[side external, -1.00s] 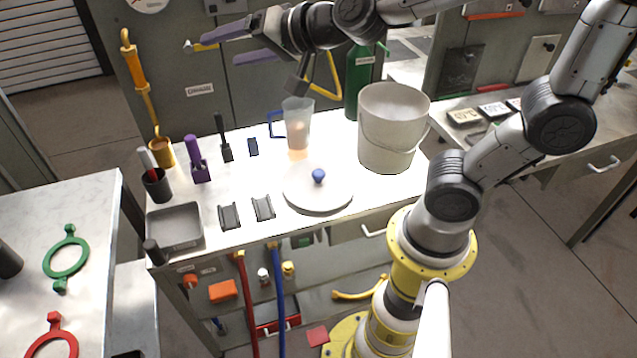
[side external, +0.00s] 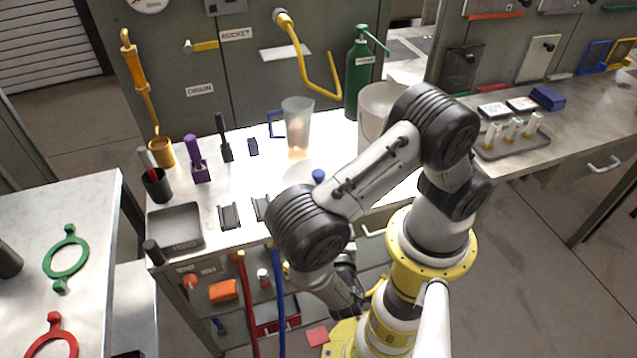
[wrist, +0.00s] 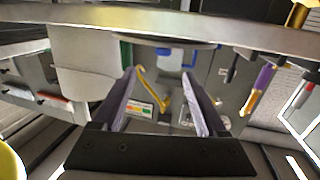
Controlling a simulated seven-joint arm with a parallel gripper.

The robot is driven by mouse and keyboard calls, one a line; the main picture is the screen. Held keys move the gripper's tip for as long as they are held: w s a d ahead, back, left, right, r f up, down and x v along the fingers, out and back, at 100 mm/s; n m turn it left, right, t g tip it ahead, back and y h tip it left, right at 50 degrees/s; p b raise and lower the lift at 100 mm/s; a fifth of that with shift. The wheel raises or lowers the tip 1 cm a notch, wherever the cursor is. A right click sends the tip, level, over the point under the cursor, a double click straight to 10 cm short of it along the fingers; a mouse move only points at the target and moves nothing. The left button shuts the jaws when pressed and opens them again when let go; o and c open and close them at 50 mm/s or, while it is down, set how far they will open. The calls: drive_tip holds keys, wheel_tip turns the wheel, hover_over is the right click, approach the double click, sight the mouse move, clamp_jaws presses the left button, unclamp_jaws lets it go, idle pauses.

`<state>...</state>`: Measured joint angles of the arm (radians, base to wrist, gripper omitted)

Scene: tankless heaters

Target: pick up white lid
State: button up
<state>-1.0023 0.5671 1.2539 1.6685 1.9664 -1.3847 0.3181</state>
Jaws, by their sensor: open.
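The white lid (side external: 298,174) lies flat on the bright bench with its blue knob (side external: 318,177) pointing up. My arm covers most of it in the side view. In the wrist view, which is upside down, the lid (wrist: 165,41) seems to show edge-on as a thin disc along the bench top. My gripper (wrist: 160,82) is open and empty in the wrist view, with its two fingers spread and pointing towards the bench and wall. The fingers are hidden in the side view, behind or below my arm in front of the bench. The gripper is apart from the lid.
A whitish bucket (side external: 374,108) stands right of the lid. A translucent pitcher (side external: 298,120) with a blue handle and a green bottle (side external: 358,80) stand behind. A grey tray (side external: 175,228) and dark holders are to the left. Hoses hang below the bench front.

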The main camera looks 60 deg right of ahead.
sight(318, 173)
drive_tip(key=shift+w+x, duration=0.25)
drive_tip(key=shift+x, duration=6.5)
drive_tip(key=shift+a, duration=0.2)
drive_tip(key=shift+c, duration=0.3)
clamp_jaws()
